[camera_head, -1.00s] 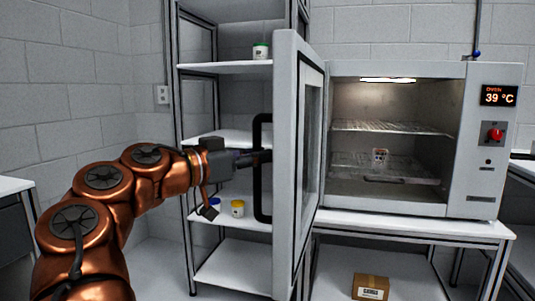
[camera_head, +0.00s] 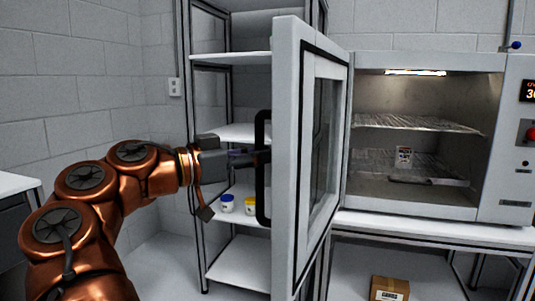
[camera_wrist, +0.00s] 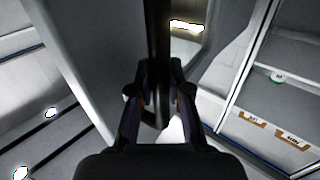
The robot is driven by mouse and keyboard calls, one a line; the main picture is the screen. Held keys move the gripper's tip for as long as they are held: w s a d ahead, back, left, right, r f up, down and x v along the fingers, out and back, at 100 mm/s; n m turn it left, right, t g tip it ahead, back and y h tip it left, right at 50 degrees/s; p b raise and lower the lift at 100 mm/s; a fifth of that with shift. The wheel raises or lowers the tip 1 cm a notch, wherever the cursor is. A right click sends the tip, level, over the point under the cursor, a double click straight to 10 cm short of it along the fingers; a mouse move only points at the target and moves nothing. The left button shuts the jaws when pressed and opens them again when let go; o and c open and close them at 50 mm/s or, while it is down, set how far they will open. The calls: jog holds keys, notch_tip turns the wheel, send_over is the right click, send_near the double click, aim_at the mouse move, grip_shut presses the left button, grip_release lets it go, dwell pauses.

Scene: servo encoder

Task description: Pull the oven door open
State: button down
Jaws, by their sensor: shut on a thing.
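The oven (camera_head: 492,200) stands on a white table at the right in the head view, its chamber lit. Its door (camera_head: 286,150) stands wide open, swung out to the left of the chamber, with a window in it. The black bar handle (camera_head: 261,200) is on the door's outer face. My gripper (camera_head: 258,157) is shut on the handle from the left. In the wrist view the fingers (camera_wrist: 155,100) close around the dark handle bar (camera_wrist: 157,45).
Behind the door, a shelf unit (camera_head: 235,275) holds a blue-lidded jar (camera_head: 227,204) and a yellow-lidded jar (camera_head: 250,207). A cardboard box (camera_head: 390,289) sits under the table.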

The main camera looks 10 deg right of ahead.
jog(key=shift+w+a, duration=0.1)
jog(key=shift+a, duration=0.05)
dwell(0.3)
jog(key=c, duration=1.1)
grip_release()
jog(key=shift+a, duration=0.1)
jog(key=v, duration=0.7)
jog(key=shift+a, duration=0.1)
jog(key=shift+r, duration=0.1)
